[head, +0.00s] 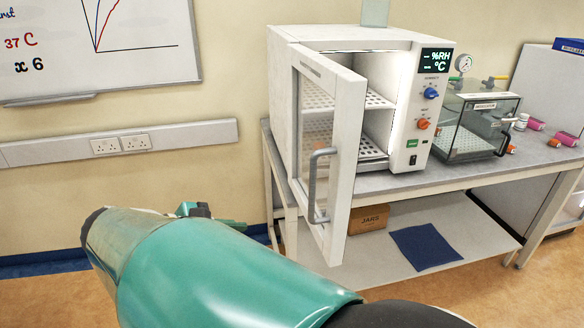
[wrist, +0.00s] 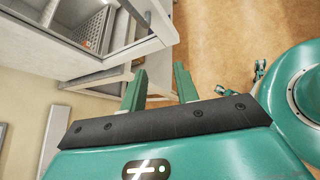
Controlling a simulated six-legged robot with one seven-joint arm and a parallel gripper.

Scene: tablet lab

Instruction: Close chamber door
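The white chamber (head: 285,90) stands on a bench. Its glazed door (head: 346,150) is hinged at the left and stands wide open, swung out toward me. A grey D-shaped handle (head: 314,185) is on the door's outer face. Part of the chamber (wrist: 90,25) shows at the upper left there.
The bench (head: 440,178) has a lower shelf with a cardboard box (head: 368,219) and a blue cloth (head: 425,247). A glass vacuum box (head: 475,125) stands right of the chamber. A whiteboard (head: 130,60) hangs at left. The floor left of the bench looks clear.

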